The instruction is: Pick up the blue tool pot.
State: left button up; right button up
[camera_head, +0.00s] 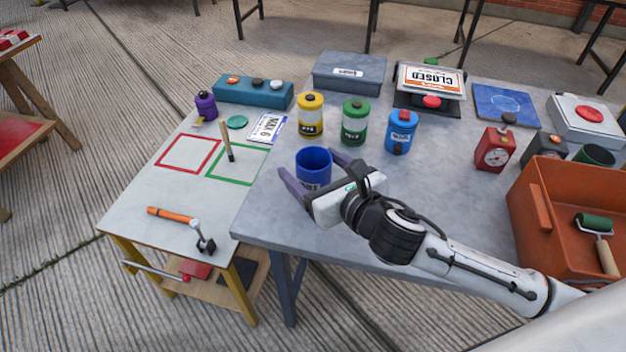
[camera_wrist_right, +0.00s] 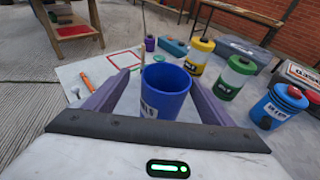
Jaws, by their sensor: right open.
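The blue tool pot (camera_head: 314,165) is an open-topped blue cup with a white label, upright on the grey table near its left edge. My right gripper (camera_head: 309,172) is open, with one purple finger on each side of the pot. In the right wrist view the pot (camera_wrist_right: 165,92) stands between the two fingers (camera_wrist_right: 160,95), and its label faces the camera. I cannot tell whether either finger touches it. The pot's lower part is partly hidden by the gripper. My left gripper is not in view.
Yellow (camera_head: 310,115), green (camera_head: 354,122) and blue (camera_head: 401,132) lidded canisters stand behind the pot. An orange crate (camera_head: 540,220) with a paint roller is at the right. A lower white table (camera_head: 165,190) at the left holds a hammer (camera_head: 185,226). Bare grey tabletop lies right of the pot.

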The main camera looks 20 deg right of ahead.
aim_at(306, 163)
jog(key=w, duration=0.1)
jog(key=w+f, duration=0.2)
jog(key=w, duration=0.1)
jog(key=shift+f, duration=0.25)
jog(key=shift+w+a+f, duration=0.1)
jog(key=shift+w+f, duration=0.05)
jog(key=shift+w, duration=0.25)
jog(key=c, duration=1.3)
